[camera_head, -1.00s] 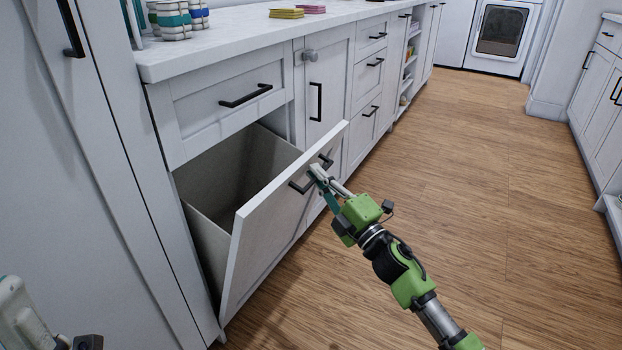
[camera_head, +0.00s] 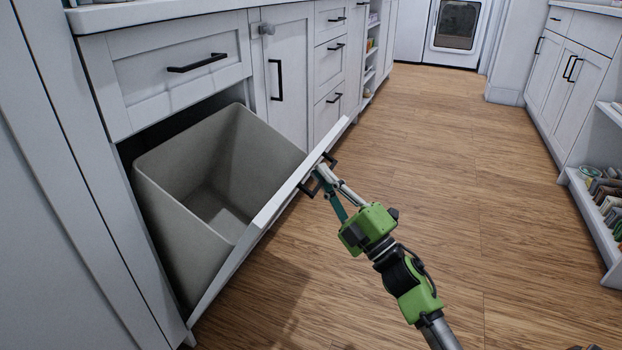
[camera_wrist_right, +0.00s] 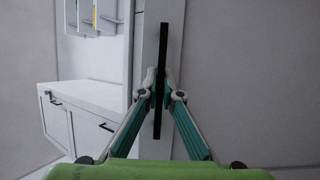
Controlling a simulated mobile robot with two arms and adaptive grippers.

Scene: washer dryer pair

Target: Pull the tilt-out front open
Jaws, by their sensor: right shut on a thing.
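The white tilt-out front (camera_head: 268,221) leans well outward at its top from the cabinet below a drawer. A grey bin (camera_head: 180,215) shows behind it, tilted with it, and its inside looks empty. The front's black bar handle (camera_head: 329,160) is on its outer face near the top edge. My right gripper (camera_head: 322,176) is shut on this handle. In the right wrist view the black handle (camera_wrist_right: 163,120) runs upright between the fingertips (camera_wrist_right: 161,93). My left gripper is not in view.
A closed drawer (camera_head: 170,75) sits above the opening, and a cabinet door (camera_head: 285,80) is beside it. The wooden floor (camera_head: 420,150) in the aisle is clear. Open shelves (camera_head: 600,210) stand at the right, and a white appliance (camera_head: 455,28) is at the far end.

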